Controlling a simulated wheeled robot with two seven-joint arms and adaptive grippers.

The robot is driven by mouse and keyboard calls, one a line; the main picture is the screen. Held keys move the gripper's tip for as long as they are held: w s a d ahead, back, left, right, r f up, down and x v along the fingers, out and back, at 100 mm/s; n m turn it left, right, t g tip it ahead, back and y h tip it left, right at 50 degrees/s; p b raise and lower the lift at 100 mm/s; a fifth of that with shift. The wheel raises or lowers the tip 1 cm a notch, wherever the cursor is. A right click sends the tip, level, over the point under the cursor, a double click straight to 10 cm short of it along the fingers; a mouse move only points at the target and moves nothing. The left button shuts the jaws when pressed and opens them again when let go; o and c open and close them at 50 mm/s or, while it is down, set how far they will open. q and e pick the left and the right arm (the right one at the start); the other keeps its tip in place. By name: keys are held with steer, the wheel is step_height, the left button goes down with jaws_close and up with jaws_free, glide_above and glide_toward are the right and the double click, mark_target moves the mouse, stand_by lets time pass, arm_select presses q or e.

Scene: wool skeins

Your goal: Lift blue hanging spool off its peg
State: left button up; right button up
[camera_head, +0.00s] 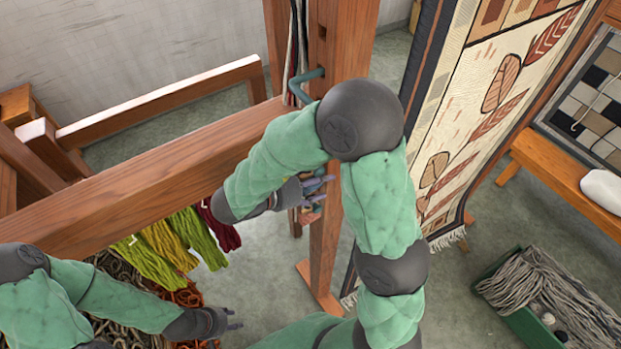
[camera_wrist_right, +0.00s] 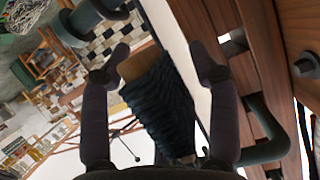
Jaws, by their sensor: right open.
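The dark blue spool (camera_wrist_right: 160,105) with a tan end shows in the right wrist view, tilted between the fingers of my right gripper (camera_wrist_right: 162,62). The gripper is open, one finger on each side of the spool. I cannot tell whether either finger touches it. The spool's lower end and its peg are hidden. In the head view my right gripper (camera_head: 318,184) is beside the wooden post (camera_head: 327,240), and my arm covers much of that area. My left gripper (camera_head: 234,319) is low at the left, near the hanging skeins; its opening is too small to judge.
Wooden beams (camera_head: 150,185) cross the left side. A teal hook (camera_head: 305,82) sticks out of the post, and a teal peg (camera_wrist_right: 268,135) shows in the right wrist view. Green and yellow skeins (camera_head: 165,250) hang below the beam. A patterned rug (camera_head: 490,95) hangs at the right.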

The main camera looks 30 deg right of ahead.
steer(key=shift+s+a, duration=0.1)
steer(key=shift+c, duration=1.2)
jaws_close()
steer(key=shift+r, duration=0.1)
